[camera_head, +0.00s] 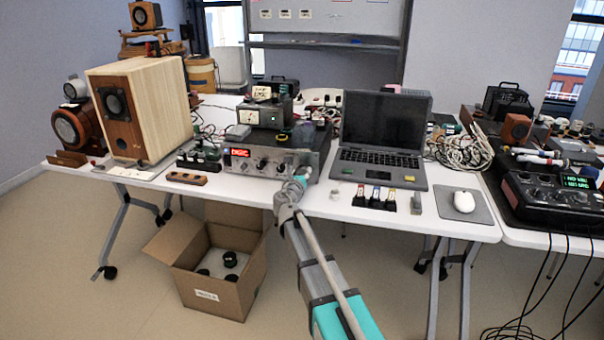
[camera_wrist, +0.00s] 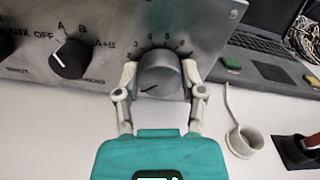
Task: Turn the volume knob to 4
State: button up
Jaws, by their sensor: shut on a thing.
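The silver amplifier (camera_head: 237,166) with a red lit display stands on the white table in the head view, and its front panel (camera_wrist: 110,20) fills the top of the wrist view. The grey round volume knob (camera_wrist: 161,76) has printed numbers above it, with 3, 4, 5 and 6 readable. In the head view my gripper (camera_head: 300,178) is at the amplifier's right front and hides the knob.
A black selector knob (camera_wrist: 70,58), marked OFF, A, B and A+B, is left of the volume knob. A wooden speaker (camera_head: 150,105) stands left. An open cardboard box (camera_head: 225,290) sits below.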

jog(key=shift+m, duration=0.4)
jog(key=m, duration=0.9)
jog(key=shift+m, duration=0.4)
jog(key=m, duration=0.5)
jog(key=shift+d, duration=0.1)
jog(key=m, duration=0.5)
jog(key=shift+m, duration=0.3)
jog(key=o, duration=1.1)
jog(key=shift+o, duration=0.2)
